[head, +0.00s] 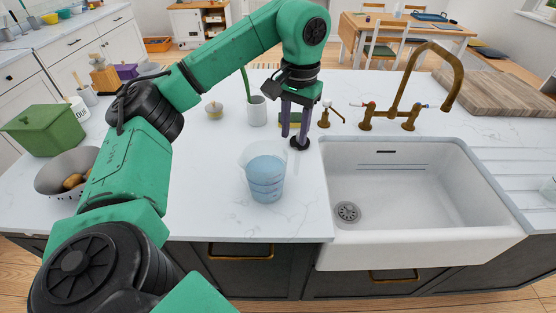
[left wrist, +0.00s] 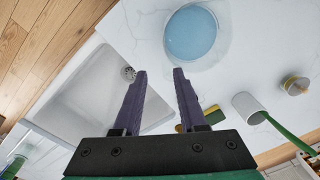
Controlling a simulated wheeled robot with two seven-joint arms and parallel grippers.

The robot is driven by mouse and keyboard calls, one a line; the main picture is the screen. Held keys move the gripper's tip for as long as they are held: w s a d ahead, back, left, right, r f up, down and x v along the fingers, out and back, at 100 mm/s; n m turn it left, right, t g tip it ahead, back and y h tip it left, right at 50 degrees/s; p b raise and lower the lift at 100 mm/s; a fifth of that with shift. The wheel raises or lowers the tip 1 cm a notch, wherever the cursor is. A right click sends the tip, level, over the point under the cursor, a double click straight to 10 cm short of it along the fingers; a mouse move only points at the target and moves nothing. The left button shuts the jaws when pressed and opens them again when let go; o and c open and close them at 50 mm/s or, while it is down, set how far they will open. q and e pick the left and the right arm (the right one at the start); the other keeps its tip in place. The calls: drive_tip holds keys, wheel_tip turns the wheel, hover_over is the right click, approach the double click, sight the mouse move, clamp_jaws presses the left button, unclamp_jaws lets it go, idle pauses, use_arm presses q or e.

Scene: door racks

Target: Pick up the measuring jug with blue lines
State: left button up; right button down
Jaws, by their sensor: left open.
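The measuring jug (head: 265,178) is clear, with blue lines and a pale blue look inside. It stands upright on the white worktop, left of the sink. In the left wrist view the jug (left wrist: 196,35) shows from above, beyond the fingertips. My left gripper (head: 293,133) points down above the worktop, behind and slightly right of the jug. Its purple fingers are apart with nothing between them, also in the left wrist view (left wrist: 160,72). It does not touch the jug. My right gripper is not in view.
The white sink (head: 400,185) with a brass tap (head: 440,70) lies right of the jug. A white cup (head: 257,112) with a green stem and a yellow-and-dark sponge (left wrist: 213,115) are near the gripper. A colander (head: 62,175) and green box (head: 45,130) stand left. Worktop around the jug is clear.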

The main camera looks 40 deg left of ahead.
use_arm(q)
drive_tip(key=b, duration=0.3)
hover_over(284, 173)
wheel_tip(284, 173, down, 7)
drive_tip(key=f+p, duration=0.1)
drive_tip(key=f, duration=0.2)
drive_tip(key=f+p, duration=0.2)
drive_tip(key=f, duration=0.1)
drive_tip(key=shift+w+a, duration=0.15)
drive_tip(key=shift+a, duration=0.05)
drive_tip(key=shift+f, duration=0.4)
drive_tip(key=shift+w, duration=0.15)
clamp_jaws()
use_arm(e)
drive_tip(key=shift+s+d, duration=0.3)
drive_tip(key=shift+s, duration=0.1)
use_arm(q)
drive_tip(key=shift+r, duration=0.1)
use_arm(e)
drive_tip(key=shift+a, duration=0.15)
